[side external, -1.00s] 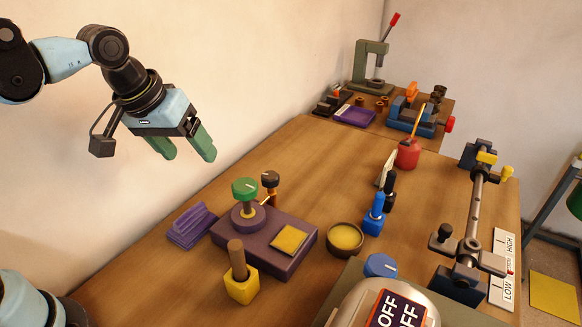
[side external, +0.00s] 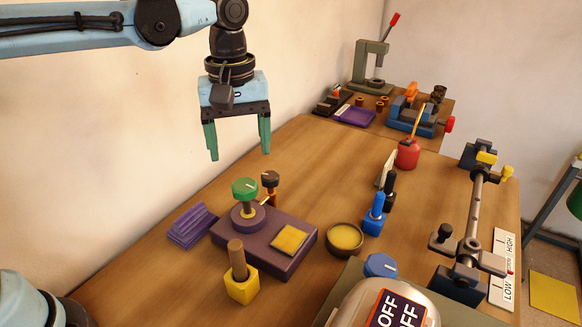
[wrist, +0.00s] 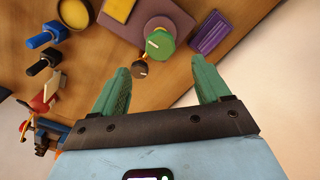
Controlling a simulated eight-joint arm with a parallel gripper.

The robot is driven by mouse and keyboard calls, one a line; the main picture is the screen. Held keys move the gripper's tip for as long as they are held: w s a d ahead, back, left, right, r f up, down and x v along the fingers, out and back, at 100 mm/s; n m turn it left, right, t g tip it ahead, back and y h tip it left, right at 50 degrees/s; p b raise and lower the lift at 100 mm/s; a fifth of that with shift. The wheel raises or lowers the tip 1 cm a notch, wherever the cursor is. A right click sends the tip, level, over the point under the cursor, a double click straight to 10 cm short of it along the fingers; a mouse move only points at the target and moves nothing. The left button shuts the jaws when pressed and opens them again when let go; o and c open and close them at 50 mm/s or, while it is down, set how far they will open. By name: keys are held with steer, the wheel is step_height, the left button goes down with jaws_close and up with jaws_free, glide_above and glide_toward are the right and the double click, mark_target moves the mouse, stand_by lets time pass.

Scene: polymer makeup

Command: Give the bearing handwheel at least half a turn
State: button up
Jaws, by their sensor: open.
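A round green wheel (side external: 245,188) with a white mark stands on a short post above a round purple housing (side external: 247,220) on a purple base block (side external: 262,254). It looks like the bearing handwheel. It also shows in the wrist view (wrist: 160,42), just beyond the space between the fingers. My gripper (side external: 240,155) points down with its two green fingers spread. It is open and empty, above and behind the wheel, not touching it. The wrist view shows the same open fingers (wrist: 160,65).
A dark knob (side external: 270,180) stands close behind the wheel. A yellow block with a wooden handle (side external: 241,283), a bowl (side external: 345,240) and purple ribbed pieces (side external: 190,226) surround the base. Blue and black handled tools (side external: 375,215) stand right.

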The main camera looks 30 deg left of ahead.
mark_target(244, 185)
step_height(244, 185, down, 8)
steer(key=shift+f, duration=0.1)
stand_by(0.4)
steer(key=c, duration=1)
